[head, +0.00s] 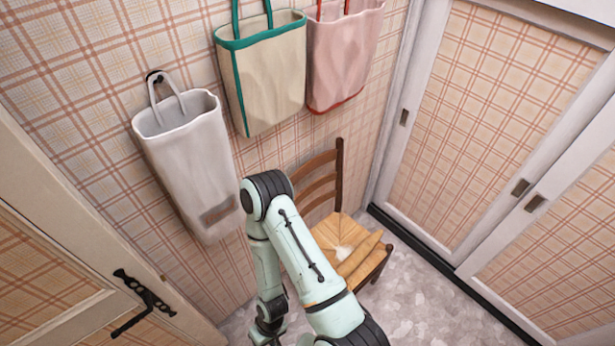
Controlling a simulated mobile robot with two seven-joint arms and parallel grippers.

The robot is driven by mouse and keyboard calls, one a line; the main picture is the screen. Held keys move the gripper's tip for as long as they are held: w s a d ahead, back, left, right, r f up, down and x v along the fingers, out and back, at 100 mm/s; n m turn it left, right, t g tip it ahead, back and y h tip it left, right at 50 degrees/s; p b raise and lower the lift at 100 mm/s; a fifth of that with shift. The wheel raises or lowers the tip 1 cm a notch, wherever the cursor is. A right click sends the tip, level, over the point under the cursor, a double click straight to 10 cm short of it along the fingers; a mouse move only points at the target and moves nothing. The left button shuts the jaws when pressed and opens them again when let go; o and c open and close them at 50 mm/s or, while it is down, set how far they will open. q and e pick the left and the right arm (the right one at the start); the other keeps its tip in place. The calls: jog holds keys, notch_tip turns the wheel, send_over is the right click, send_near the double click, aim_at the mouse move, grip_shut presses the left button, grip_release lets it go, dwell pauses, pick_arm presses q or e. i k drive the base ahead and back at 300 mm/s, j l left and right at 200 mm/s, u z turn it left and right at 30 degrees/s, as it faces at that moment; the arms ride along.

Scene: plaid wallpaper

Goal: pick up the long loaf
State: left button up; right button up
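The long loaf (360,254) is a thin golden-brown stick of bread. It lies slantwise on the woven seat of a wooden chair (339,190), along the seat's right side. Its lower left end is near my arm, which partly hides the chair. One pale green arm of mine, which looks like the right one, comes in from the bottom and bends at the elbow left of the chair. Its forearm points down to the bottom edge, and I cannot see gripper fingers there. My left gripper does not show.
A white bag (185,150), a beige bag with green trim (268,75) and a pink bag (343,55) hang on the plaid wall. Sliding doors (455,130) stand at right, a door with a black handle (145,300) at left. Floor (425,300) right of the chair is clear.

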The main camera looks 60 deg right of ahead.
aim_at(354, 260)
jog(key=z, duration=2.6)
jog(key=i+z, duration=0.1)
jog(key=z, duration=0.3)
jog(key=i+z, duration=0.15)
jog(key=z, duration=0.25)
jog(key=i+j+z, duration=0.1)
jog(key=z, duration=0.3)
